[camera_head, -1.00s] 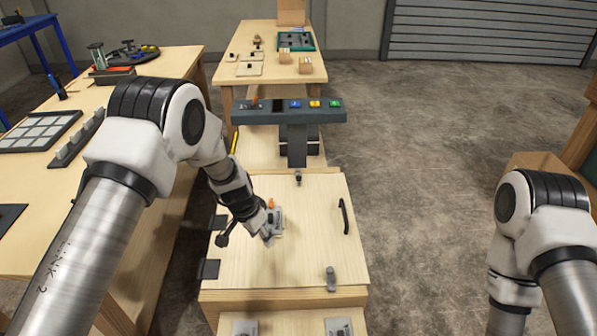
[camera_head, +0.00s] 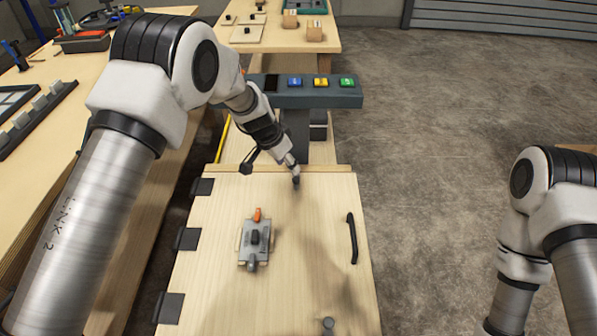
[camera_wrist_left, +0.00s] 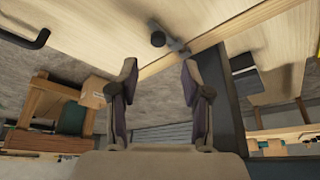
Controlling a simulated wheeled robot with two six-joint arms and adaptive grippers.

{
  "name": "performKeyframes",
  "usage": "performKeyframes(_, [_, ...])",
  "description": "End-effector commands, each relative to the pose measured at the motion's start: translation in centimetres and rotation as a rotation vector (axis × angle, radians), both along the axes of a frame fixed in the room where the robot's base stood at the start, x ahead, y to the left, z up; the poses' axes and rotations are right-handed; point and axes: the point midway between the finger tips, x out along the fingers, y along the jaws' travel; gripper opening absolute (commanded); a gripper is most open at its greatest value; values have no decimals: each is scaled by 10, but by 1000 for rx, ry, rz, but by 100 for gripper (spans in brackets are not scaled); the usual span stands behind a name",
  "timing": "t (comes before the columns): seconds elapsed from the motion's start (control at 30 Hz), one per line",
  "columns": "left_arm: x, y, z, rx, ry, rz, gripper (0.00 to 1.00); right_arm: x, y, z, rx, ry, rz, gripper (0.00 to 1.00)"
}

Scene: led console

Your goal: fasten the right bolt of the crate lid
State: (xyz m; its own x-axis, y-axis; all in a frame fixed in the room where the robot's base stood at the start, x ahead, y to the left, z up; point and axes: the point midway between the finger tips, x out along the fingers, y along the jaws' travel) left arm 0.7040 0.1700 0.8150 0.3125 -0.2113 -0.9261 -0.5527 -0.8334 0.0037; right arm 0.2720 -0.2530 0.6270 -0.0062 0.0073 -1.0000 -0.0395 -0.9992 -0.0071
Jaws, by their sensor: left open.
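The pale wooden crate lid (camera_head: 300,240) fills the lower middle of the head view, with a black handle (camera_head: 352,238) at its right. A small grey bolt (camera_head: 328,325) shows near the lid's lower edge. Another bolt (camera_wrist_left: 159,39), with a dark round knob, sits at the lid's edge in the left wrist view; my gripper covers its place in the head view. My left gripper (camera_head: 296,182) is open and empty over the lid's far edge. In the wrist view its fingertips (camera_wrist_left: 158,72) straddle the line towards that bolt, apart from it. My right gripper is out of frame.
A grey fitting with an orange lever (camera_head: 254,243) sits on the lid. Black hinges (camera_head: 187,239) line its left side. A dark console bar (camera_head: 318,94) with coloured buttons stands just beyond the far edge. Bare floor lies to the right.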

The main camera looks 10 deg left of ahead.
Motion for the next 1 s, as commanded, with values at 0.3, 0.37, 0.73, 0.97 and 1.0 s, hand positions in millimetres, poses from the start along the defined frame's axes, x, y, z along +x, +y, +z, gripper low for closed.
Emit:
performKeyframes(0.3, [14, -10, -44, -1, 3, 0, 48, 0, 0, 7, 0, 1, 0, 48])
performKeyframes(0.37, [18, -12, -54, -1, 3, 0, 48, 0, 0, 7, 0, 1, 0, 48])
performKeyframes(0.73, [24, -17, -71, 0, 0, 0, 48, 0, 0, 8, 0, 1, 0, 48])
performKeyframes(0.97, [24, -16, -71, 0, 0, 0, 0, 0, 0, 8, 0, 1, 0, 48])
performKeyframes(1.0, [24, -16, -72, 0, 0, 0, 0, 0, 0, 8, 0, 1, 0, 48])
